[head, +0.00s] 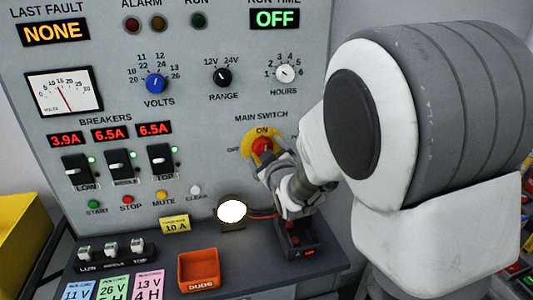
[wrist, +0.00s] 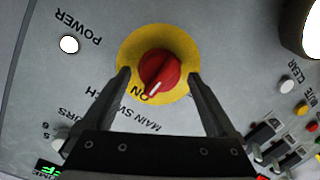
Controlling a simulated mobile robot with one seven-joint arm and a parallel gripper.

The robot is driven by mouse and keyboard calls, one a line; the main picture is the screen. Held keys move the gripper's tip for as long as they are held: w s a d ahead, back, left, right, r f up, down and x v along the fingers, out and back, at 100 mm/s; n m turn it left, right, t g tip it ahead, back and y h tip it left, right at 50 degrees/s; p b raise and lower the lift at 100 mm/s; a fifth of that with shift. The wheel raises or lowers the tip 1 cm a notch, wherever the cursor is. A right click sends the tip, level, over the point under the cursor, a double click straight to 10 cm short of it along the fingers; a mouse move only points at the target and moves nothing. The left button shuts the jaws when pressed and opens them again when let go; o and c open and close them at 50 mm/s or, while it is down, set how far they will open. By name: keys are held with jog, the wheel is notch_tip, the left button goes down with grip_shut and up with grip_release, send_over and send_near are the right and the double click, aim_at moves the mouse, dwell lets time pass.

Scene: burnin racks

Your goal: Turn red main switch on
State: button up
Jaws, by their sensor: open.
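The red main switch (head: 262,146) is a knob on a round yellow plate (head: 250,135), with ON lettered at its top in the head view. In the wrist view the red knob (wrist: 159,70) sits in the middle of the yellow plate (wrist: 128,52), and its white mark slants down-left toward the ON lettering. My gripper (head: 263,166) is at the switch, partly covering its lower part in the head view. In the wrist view my gripper (wrist: 159,75) is open, one finger on each side of the knob with gaps between. Contact with the panel cannot be told.
Voltage, range and hours knobs (head: 285,73) are above the switch. Breakers (head: 118,165) and small buttons (head: 195,190) lie left. A bright round lamp (head: 231,211) is below left. An orange bin (head: 199,270) stands on the ledge. The run-time display (head: 275,19) reads OFF.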

jog(key=shift+s, duration=0.1)
jog(key=b+v, duration=0.9)
jog(key=v, duration=0.8)
jog(key=shift+s+d, duration=0.1)
dwell(0.3)
jog(key=s+d+f+m+g+h, duration=0.2)
jog(key=s+d+f+m+g, duration=0.35)
jog(key=s, duration=0.25)
jog(key=s+d+f+m+g+h, duration=0.35)
jog(key=s+d+g, duration=0.2)
jog(key=s, duration=0.25)
notch_tip(320, 180, up, 13)
jog(key=p, duration=1.4)
jog(key=shift+s+d+r+m+t+y, duration=0.2)
jog(key=shift+s+d+m+t+y, duration=0.05)
jog(key=shift+m+t+y, duration=0.2)
